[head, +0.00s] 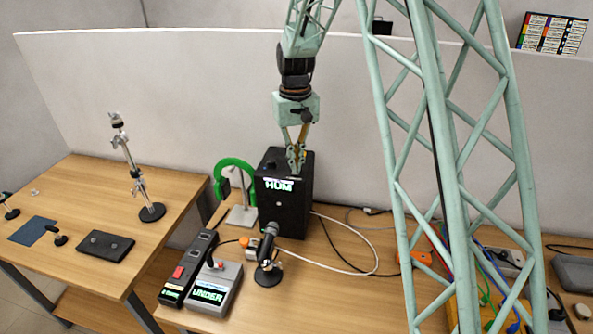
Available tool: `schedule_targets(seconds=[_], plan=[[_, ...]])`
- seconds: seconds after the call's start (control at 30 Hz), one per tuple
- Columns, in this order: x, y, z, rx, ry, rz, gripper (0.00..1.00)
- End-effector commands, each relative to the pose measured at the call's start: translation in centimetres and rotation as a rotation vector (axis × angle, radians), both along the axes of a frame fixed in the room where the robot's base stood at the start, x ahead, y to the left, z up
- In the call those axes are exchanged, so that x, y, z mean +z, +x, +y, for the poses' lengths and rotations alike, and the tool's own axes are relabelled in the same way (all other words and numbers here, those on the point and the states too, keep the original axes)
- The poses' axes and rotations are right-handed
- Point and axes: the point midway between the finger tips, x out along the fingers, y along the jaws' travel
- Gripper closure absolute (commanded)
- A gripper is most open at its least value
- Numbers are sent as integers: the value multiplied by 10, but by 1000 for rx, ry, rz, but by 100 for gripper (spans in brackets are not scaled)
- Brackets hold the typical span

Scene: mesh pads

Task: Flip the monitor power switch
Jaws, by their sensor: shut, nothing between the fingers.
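The monitor looks like a black upright speaker-like box (288,213) on the wooden bench in the head view.
A microphone on a stand (267,250), a grey box with a red knob (216,290) and a black strip with a red switch (187,270) stand in front. A green ring (222,170) is left of the monitor. A white cable (350,272) loops right. A partition (180,90) stands behind.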

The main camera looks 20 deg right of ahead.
Motion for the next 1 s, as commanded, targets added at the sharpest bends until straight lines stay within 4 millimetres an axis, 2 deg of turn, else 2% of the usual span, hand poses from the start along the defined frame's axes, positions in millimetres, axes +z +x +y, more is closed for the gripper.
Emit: schedule_targets(seconds=[1.0], plan=[[-9, 0, 0, 0, 0, 0, 100]])
